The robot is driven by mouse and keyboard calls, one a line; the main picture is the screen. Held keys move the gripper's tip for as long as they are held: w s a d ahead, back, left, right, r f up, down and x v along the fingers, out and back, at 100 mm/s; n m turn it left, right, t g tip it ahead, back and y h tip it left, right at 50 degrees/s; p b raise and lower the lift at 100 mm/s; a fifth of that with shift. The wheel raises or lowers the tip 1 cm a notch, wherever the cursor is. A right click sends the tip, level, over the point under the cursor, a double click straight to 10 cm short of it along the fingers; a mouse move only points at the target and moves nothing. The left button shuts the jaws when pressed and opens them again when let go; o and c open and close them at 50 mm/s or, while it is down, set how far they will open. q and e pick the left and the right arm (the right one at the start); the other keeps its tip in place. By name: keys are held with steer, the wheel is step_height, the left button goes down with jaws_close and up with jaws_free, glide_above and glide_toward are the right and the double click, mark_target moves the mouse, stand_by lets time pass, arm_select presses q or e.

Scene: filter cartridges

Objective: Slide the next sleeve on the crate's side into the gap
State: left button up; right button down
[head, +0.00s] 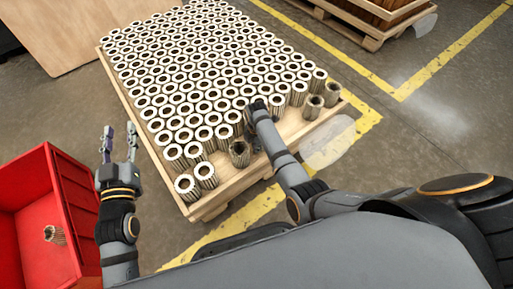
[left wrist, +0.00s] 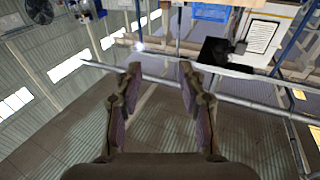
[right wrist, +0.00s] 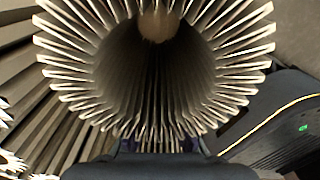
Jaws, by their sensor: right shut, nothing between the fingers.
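Many pale pleated sleeves (head: 190,75) stand upright in close rows on a wooden pallet (head: 218,198). A darker sleeve (head: 240,153) stands at the near edge, left of my right gripper (head: 253,135). Bare wood forms a gap (head: 295,128) along the near edge, right of my arm. In the right wrist view a sleeve's pleated open end (right wrist: 158,70) fills the picture just beyond my right gripper, which is shut with nothing between its fingers; its tips are mostly hidden. I cannot tell whether they touch. My left gripper (head: 119,142) is open, empty and raised, left of the pallet.
A red crate (head: 75,205) stands at the left with one sleeve (head: 54,234) lying inside. Two sleeves (head: 187,187) (head: 205,174) stand at the pallet's near-left corner, beside the crate. Darker sleeves (head: 314,107) stand at the right corner. Another pallet (head: 350,30) stands at the back right.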

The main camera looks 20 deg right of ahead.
steer(key=shift+f, duration=0.1)
arm_select(q)
steer(key=shift+r+t, duration=0.4)
steer(key=shift+r, duration=0.5)
